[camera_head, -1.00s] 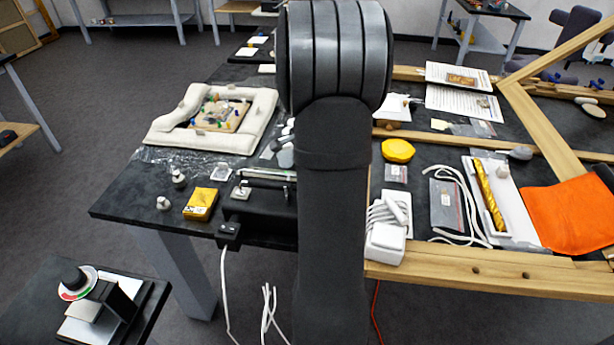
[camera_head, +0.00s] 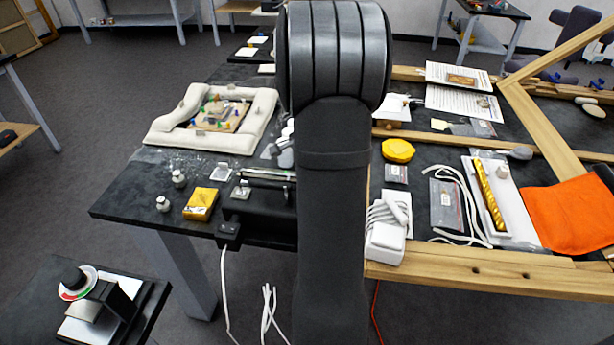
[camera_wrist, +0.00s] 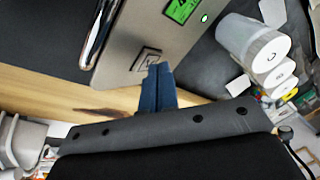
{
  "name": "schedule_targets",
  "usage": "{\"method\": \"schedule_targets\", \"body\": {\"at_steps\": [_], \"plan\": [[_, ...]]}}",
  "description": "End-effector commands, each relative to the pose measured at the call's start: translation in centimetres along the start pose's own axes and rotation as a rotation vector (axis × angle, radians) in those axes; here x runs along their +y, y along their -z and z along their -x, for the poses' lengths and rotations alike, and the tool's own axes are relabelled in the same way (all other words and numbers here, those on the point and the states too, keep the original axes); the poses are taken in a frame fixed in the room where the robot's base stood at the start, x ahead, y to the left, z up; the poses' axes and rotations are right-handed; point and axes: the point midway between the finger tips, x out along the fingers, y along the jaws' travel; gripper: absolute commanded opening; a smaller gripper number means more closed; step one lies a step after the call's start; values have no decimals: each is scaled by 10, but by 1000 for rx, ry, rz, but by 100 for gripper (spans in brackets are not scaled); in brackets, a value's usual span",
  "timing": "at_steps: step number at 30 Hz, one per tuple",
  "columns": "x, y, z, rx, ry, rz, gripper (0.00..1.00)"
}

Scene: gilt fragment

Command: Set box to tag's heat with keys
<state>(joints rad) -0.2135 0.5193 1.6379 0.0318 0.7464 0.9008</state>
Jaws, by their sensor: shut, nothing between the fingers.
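In the wrist view my gripper (camera_wrist: 157,75) is shut, its dark blue fingertips together and empty. The tips are beside or over a square framed key (camera_wrist: 146,59) on the pale grey panel of a box (camera_wrist: 165,38); I cannot tell whether they touch it. A lit green display (camera_wrist: 181,9) is on the same panel, its digits too small to read, with a small green light beside it. In the head view my arm hides the gripper and the panel. Small labelled cards lie left (camera_head: 221,171) and right (camera_head: 396,173) of my arm; I cannot read them or tell which is the tag.
A silver bar (camera_wrist: 101,32) runs along the panel's left side. White cylinders (camera_wrist: 262,52) stand to its right. In the head view, a yellow box (camera_head: 201,204) and a cream padded frame (camera_head: 165,133) are left; a wooden frame (camera_head: 480,271) and orange cloth (camera_head: 570,215) are right.

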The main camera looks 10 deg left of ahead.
Motion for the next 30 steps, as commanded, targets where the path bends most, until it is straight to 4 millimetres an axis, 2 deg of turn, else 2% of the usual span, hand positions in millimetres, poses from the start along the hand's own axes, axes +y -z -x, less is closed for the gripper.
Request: {"method": "schedule_targets", "body": {"at_steps": [20,30], "plan": [[2,-3,-3,-1,-1,0,0],[-5,5,7,0,0,0,0]]}}
